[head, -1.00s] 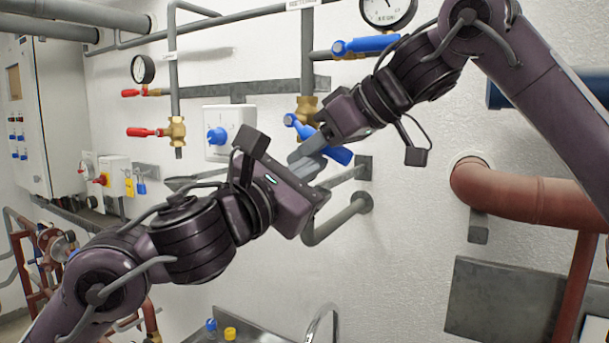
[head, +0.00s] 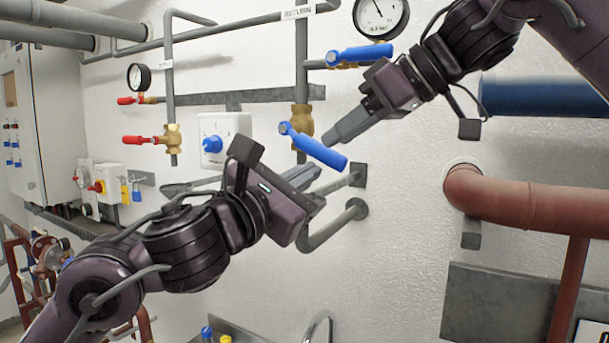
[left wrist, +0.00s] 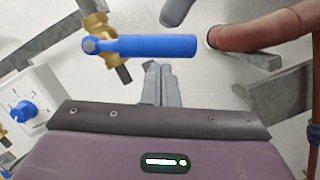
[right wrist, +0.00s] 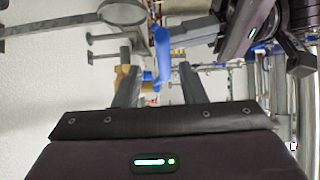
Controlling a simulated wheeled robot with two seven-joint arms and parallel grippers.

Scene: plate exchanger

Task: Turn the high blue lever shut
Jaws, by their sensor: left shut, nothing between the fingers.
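A blue lever (head: 318,149) on a brass valve (head: 302,120) slopes down to the right, across the vertical grey pipe. In the left wrist view the lever (left wrist: 155,46) lies level above my fingers. A higher blue lever (head: 362,54) by the gauge lies nearly level. My right gripper (head: 345,130) is just above and right of the sloping lever. In the right wrist view its fingers (right wrist: 158,90) are apart, with the blue lever (right wrist: 162,55) seen beyond between them. My left gripper (head: 305,177) is shut and empty, just below the sloping lever.
A white box with a blue knob (head: 212,142) is left of the valve. Red levers (head: 140,140) and a gauge (head: 139,77) are further left. Grey pipe bends (head: 335,228) lie below, a red-brown pipe (head: 520,200) to the right. The wall between is clear.

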